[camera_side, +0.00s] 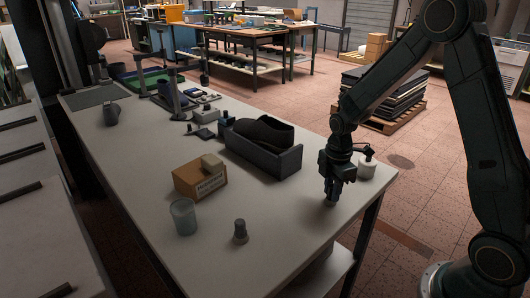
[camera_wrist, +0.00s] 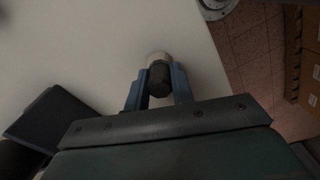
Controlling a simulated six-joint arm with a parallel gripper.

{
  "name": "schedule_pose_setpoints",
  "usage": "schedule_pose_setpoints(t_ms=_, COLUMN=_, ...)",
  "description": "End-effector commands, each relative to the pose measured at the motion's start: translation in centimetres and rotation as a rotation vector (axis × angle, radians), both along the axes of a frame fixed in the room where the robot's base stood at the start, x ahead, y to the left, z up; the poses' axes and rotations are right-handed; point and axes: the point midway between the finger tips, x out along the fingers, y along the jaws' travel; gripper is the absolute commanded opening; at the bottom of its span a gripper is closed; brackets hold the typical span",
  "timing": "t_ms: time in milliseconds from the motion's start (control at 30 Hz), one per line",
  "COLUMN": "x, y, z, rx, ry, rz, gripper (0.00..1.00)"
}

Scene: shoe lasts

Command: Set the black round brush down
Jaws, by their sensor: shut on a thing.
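My gripper (camera_side: 331,194) points down over the right edge of the pale worktable (camera_side: 290,228). In the wrist view, my gripper (camera_wrist: 158,82) has its two blue fingers on either side of the black round brush (camera_wrist: 158,74), shut on it. The brush has a dark body and a paler rounded end. In the side view, only a small lower part of the brush (camera_side: 331,203) shows under the fingers, at or just above the tabletop; I cannot tell if it touches.
A white pot (camera_side: 367,169) stands close to the right of my gripper. A dark tray (camera_side: 288,164) holding a black shoe last (camera_side: 263,133) is to the left. A cardboard box (camera_side: 188,182), a clear cup (camera_side: 184,217) and a grey-topped piece (camera_side: 240,231) stand farther left.

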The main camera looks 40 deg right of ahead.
Motion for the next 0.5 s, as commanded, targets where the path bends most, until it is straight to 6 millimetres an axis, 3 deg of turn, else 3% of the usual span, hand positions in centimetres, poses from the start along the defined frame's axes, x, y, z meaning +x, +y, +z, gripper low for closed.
schedule_pose_setpoints(t_ms=100, x=-0.01, y=0.00, z=-0.27, rx=0.000, ry=0.001, rz=0.000, gripper=0.02)
schedule_pose_setpoints(t_ms=133, x=-0.01, y=0.00, z=-0.26, rx=0.000, ry=0.001, rz=0.000, gripper=0.28)
schedule_pose_setpoints(t_ms=233, x=-0.01, y=0.00, z=-0.24, rx=0.000, ry=0.000, rz=0.000, gripper=0.46)
schedule_pose_setpoints(t_ms=500, x=0.00, y=0.00, z=-0.22, rx=0.000, ry=0.000, rz=0.000, gripper=0.46)
